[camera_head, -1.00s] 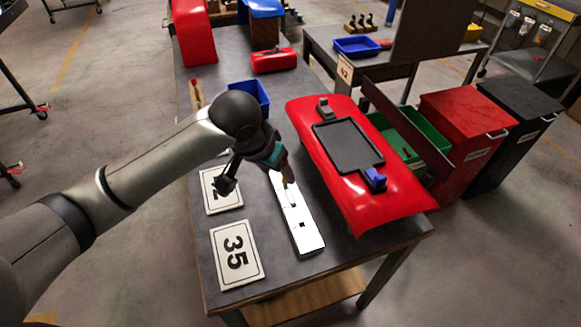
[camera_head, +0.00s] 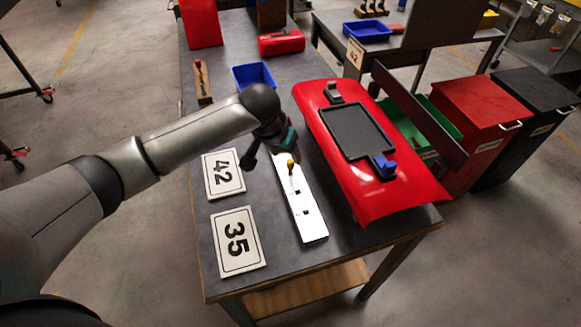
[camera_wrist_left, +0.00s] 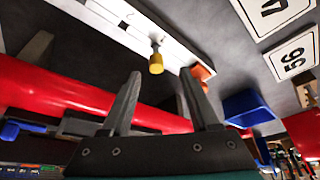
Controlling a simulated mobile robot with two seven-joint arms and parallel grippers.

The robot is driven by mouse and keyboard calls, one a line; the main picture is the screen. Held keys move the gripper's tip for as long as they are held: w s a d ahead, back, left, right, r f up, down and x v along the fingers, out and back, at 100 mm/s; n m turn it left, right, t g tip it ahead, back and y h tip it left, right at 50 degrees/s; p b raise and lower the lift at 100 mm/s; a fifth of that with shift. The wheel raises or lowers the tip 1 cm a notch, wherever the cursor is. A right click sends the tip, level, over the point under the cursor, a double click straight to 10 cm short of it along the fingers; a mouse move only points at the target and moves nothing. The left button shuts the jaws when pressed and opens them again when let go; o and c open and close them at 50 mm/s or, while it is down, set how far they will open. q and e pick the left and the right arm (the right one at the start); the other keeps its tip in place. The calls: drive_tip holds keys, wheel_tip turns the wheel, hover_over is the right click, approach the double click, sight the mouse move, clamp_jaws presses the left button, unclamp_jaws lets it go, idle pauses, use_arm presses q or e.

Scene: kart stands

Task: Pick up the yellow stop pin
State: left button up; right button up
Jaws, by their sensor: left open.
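The yellow stop pin (camera_head: 291,164) stands on a long white plate (camera_head: 313,228) on the grey table. It also shows in the left wrist view (camera_wrist_left: 156,63) as a yellow cylinder on a thin stem. My left gripper (camera_head: 284,150) is over the far end of the plate, close to the pin. In the wrist view its two fingers (camera_wrist_left: 159,76) are spread and empty, and the pin appears just beyond the fingertips, between them. They do not appear to touch it. My right gripper is not in view.
A red curved panel (camera_head: 412,198) with a black tray lies right of the plate. A blue bin (camera_head: 253,75) and a red box (camera_head: 281,43) stand farther back.

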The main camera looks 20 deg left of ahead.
sight(290, 161)
use_arm(q)
drive_tip(key=x, duration=0.1)
drive_tip(key=b+x, duration=0.1)
drive_tip(key=x, duration=0.3)
drive_tip(key=shift+s+d, duration=0.1)
drive_tip(key=shift+d, duration=0.2)
clamp_jaws()
